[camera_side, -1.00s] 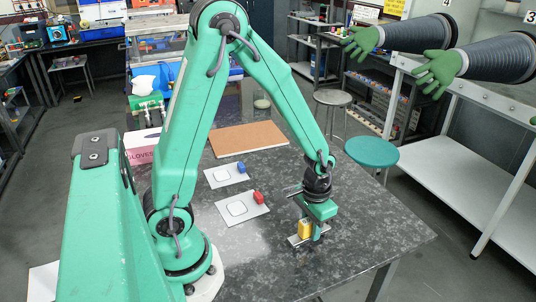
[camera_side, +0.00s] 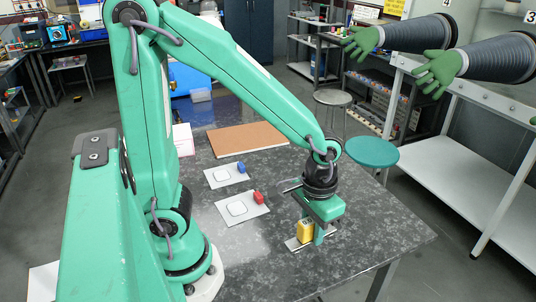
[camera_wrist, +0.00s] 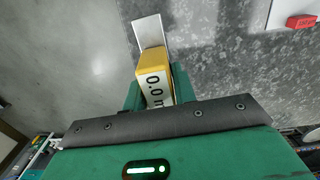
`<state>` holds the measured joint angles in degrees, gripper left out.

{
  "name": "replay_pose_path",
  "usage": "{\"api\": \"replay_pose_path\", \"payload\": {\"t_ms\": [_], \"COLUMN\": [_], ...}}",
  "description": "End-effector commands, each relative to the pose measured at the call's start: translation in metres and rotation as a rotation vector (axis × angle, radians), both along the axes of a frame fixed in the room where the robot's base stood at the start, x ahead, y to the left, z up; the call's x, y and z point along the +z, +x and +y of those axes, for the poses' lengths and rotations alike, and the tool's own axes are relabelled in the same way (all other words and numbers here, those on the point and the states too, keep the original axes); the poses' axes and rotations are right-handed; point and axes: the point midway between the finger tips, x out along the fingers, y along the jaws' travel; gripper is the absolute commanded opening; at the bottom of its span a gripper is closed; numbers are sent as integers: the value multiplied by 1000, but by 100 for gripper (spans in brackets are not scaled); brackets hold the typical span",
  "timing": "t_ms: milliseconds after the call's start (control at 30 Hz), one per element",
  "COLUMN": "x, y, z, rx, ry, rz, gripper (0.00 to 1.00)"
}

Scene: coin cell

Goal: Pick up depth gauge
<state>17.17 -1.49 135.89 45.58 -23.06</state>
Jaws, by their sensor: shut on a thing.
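The depth gauge (camera_side: 305,230) is a yellow block with a grey metal base plate. In the wrist view the yellow body (camera_wrist: 151,60) shows a white display reading "0.0", and its grey plate (camera_wrist: 147,31) reaches out ahead. My gripper (camera_side: 312,229) is shut on the gauge body, with a green jaw on each side of it in the wrist view (camera_wrist: 156,88). The gauge is upright near the front right part of the table. I cannot tell whether its base touches the table.
A white card with a red block (camera_side: 258,197) lies left of the gauge, and another with a blue block (camera_side: 241,167) lies behind it. A brown board (camera_side: 248,139) lies farther back. The dark speckled table (camera_side: 370,225) is clear to the right of my gripper.

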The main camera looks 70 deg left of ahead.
Motion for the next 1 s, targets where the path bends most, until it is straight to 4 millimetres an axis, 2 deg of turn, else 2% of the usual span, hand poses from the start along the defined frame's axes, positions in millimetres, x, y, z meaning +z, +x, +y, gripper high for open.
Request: {"api": "replay_pose_path", "payload": {"t_ms": [100,300,1000], "x": [8,16,18], "y": [-7,-13,-16], "z": [-11,-22,-25], "rx": [-4,-1,1], "ry": [-1,-1,0], "rz": [-2,-2,0], "gripper": [0,0,0]}}
